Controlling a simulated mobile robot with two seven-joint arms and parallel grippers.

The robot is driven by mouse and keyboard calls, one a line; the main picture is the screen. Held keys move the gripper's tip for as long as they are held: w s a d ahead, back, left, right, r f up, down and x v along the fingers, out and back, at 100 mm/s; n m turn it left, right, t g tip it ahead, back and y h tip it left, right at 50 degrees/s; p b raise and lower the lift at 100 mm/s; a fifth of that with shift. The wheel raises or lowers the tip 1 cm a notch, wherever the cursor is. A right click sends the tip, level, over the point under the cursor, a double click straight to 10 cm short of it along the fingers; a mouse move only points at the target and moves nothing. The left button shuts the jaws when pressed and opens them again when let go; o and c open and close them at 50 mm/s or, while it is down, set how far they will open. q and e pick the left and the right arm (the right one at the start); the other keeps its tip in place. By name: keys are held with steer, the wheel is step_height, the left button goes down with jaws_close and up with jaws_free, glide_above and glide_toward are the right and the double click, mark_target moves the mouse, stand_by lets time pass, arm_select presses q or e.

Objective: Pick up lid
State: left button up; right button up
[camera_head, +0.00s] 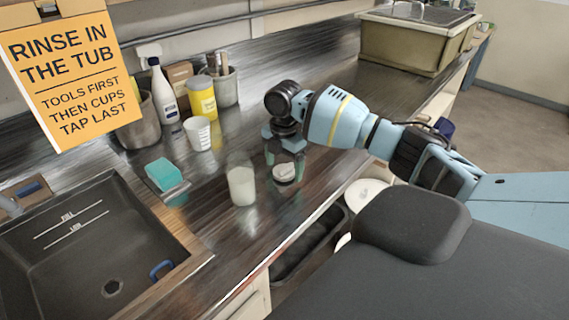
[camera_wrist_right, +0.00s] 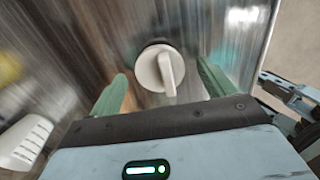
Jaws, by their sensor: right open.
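The lid (camera_head: 285,173) is a small white disc on the metal counter, to the right of a glass jar of whitish contents (camera_head: 242,186). In the right wrist view the lid (camera_wrist_right: 165,69) shows a raised white grip bar and a dark rim around it. My right gripper (camera_head: 284,158) points down just above the lid. Its green fingers are open, one on each side of the lid in the wrist view, with a gap around it. I cannot tell exactly how high they are. My left gripper is not in view.
A white measuring cup (camera_head: 197,133), a yellow container (camera_head: 202,99) and a spray bottle (camera_head: 163,92) stand behind. A teal sponge (camera_head: 163,173) lies left, near the dark sink (camera_head: 85,255). A white round-topped thing (camera_head: 367,192) sits past the counter's front edge.

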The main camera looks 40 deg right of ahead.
mark_target(285, 167)
steer(key=shift+f, duration=0.2)
steer(key=c, duration=1.1)
steer(key=shift+r, duration=0.1)
